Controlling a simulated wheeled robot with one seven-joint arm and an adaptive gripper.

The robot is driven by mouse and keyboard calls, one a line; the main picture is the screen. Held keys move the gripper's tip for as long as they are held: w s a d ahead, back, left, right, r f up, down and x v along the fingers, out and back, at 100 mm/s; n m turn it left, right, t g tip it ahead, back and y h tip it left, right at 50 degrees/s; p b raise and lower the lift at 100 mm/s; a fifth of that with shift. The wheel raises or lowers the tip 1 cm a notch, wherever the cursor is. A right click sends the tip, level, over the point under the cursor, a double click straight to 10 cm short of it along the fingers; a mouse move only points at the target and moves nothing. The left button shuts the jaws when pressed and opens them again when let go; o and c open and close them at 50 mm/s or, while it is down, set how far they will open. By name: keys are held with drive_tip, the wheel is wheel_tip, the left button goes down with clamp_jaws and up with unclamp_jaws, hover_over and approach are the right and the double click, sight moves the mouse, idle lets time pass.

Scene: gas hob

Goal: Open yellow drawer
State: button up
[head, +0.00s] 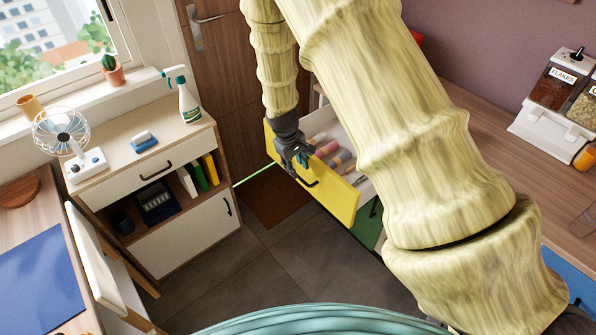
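The yellow drawer (337,196) is in the middle of the head view, below and behind my arm. It is pulled out, and its white inside (330,125) shows several small coloured things. Its dark handle (311,183) is on the yellow front. My gripper (303,163) points down at the upper part of the yellow front, close to the handle. The fingers are small and dark here, so I cannot tell whether they are open or shut, or whether they touch the handle. My arm hides the right side of the drawer and part of its cabinet.
A white cabinet (190,232) with a fan (66,135) and a spray bottle (186,98) on top stands at the left. A wooden door (225,75) is behind. A wooden counter (480,125) runs along the right. Bare dark floor (270,270) lies between.

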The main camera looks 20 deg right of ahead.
wheel_tip(320, 180, up, 7)
drive_tip(key=a, duration=0.1)
drive_tip(key=shift+s+a, duration=0.15)
drive_tip(key=shift+s, duration=0.05)
drive_tip(key=shift+f, duration=0.1)
idle(0.4)
drive_tip(key=s+a+f+y, duration=0.1)
drive_tip(key=s+f, duration=0.9)
drive_tip(key=f, duration=0.2)
drive_tip(key=s+a+f+m, duration=0.1)
drive_tip(key=s+f, duration=0.3)
drive_tip(key=s, duration=0.5)
drive_tip(key=s+a+f+m, duration=0.1)
drive_tip(key=s+f, duration=0.3)
drive_tip(key=s, duration=0.6)
drive_tip(key=s+a+f+m+y, duration=0.1)
drive_tip(key=s+f, duration=0.3)
drive_tip(key=s, duration=0.6)
drive_tip(key=shift+s+m+g, duration=0.15)
drive_tip(key=shift+m+g, duration=0.15)
